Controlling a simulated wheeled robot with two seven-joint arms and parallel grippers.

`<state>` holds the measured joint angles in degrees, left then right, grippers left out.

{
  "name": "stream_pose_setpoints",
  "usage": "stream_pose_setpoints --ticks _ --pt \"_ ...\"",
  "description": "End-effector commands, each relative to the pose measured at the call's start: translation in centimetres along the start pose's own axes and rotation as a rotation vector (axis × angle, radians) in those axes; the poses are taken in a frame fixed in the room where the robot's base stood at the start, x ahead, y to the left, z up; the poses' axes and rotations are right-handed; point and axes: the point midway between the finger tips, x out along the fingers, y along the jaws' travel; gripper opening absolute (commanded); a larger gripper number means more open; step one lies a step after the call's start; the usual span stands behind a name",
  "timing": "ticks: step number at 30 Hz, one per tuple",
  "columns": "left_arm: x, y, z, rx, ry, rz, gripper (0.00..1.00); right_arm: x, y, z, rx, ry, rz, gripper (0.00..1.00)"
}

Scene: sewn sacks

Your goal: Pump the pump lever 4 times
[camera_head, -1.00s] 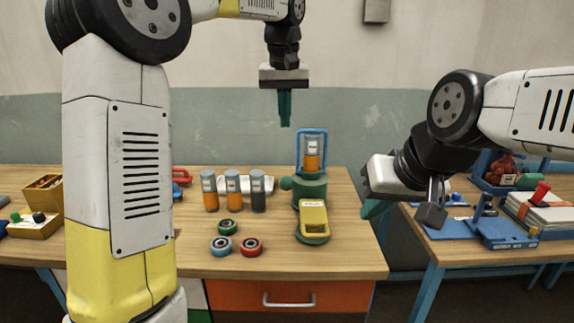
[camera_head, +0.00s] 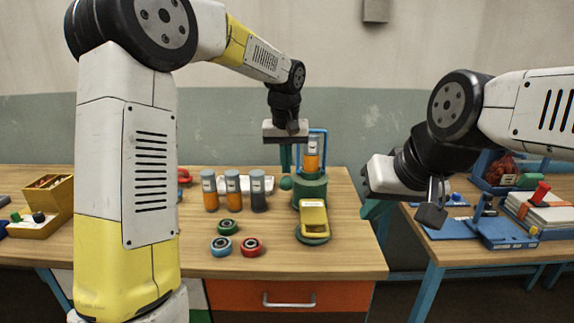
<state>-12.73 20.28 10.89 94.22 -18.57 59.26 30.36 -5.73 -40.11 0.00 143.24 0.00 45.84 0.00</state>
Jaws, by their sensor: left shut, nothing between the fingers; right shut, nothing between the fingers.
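The pump stands on the wooden table at the right of its middle. It has a green body (camera_head: 310,192), an orange-filled clear cylinder (camera_head: 312,162) and a blue frame (camera_head: 325,145). A yellow lever (camera_head: 313,216) sticks out at the front, low over a round green base. My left gripper (camera_head: 285,160) is shut and empty, pointing down just behind and left of the cylinder; its fingertips are partly hidden. My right gripper (camera_head: 372,208) is shut and empty near the table's right edge, apart from the pump.
Three capped tubes (camera_head: 233,190) stand left of the pump, with a white tray behind. A second table (camera_head: 450,248) with blue trays is at the right.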

Motion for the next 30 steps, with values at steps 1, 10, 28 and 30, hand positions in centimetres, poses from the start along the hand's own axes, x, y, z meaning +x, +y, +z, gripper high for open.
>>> stream_pose_setpoints --ticks 1,10,28,30 --pt "0.1 0.0 0.0 0.0 0.0 0.0 0.0 0.0 0.0 0.0 0.0 0.0 0.0 0.0" --pt "0.1 0.0 0.1 0.0 0.002 -0.001 0.0 0.0 0.0 0.0 0.0 0.0 0.0 0.0" --pt "5.4 -0.1 5.4 0.006 0.218 -0.002 0.0 0.0 0.0 0.0 0.0 0.0 0.0 0.0" --pt "5.8 -0.1 5.7 0.004 0.218 -0.001 0.0 0.0 0.0 0.0 0.0 0.0 0.0 0.0"
